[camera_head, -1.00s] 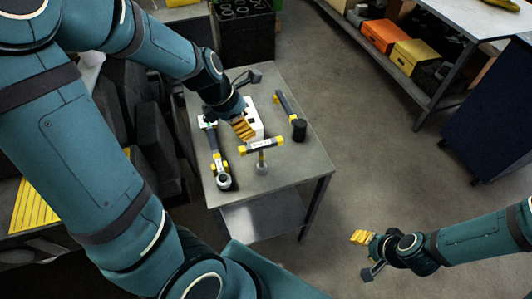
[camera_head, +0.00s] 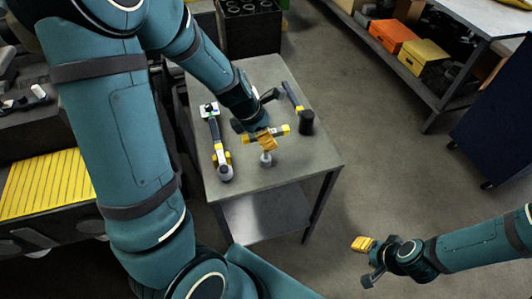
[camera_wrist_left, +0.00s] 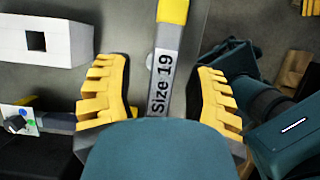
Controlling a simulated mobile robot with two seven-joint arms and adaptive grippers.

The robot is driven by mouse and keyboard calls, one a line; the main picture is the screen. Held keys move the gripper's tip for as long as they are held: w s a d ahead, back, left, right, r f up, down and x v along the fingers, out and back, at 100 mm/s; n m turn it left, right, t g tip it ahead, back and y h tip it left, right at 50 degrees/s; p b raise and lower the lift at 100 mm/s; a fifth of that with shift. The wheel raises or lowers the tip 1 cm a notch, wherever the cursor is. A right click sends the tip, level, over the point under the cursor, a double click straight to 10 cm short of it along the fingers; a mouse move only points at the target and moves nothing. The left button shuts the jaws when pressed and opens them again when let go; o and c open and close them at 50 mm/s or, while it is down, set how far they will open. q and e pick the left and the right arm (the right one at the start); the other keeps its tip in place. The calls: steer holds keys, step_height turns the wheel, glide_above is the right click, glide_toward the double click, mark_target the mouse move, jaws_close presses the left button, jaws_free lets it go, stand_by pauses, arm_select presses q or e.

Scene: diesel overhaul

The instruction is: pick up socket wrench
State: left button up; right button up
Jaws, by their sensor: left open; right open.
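The socket wrench (camera_head: 279,130) is a T-shaped tool with a crossbar with yellow ends and a grey socket below, standing on the small grey table. In the left wrist view its bar (camera_wrist_left: 164,78) shows a "Size 19" label and lies between the yellow fingers. My left gripper (camera_head: 266,140) is over the crossbar in the head view and partly hides it. In the wrist view the left gripper (camera_wrist_left: 158,88) is open, with gaps to the bar on both sides. My right gripper (camera_head: 363,243) is open and empty, off the table at the lower right.
A long wrench (camera_head: 215,145) lies on the left of the table (camera_head: 300,172), and a black-headed mallet (camera_head: 306,122) on the right. A white box with a square hole (camera_wrist_left: 55,40) shows in the wrist view. Floor right of the table is clear.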

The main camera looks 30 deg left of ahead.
arm_select(q)
steer(key=shift+s, duration=0.1)
jaws_close()
stand_by(0.3)
step_height(320, 180, up, 10)
steer(key=p, duration=0.5)
steer(key=shift+p, duration=0.4)
steer(key=c, duration=0.8)
jaws_free()
jaws_close()
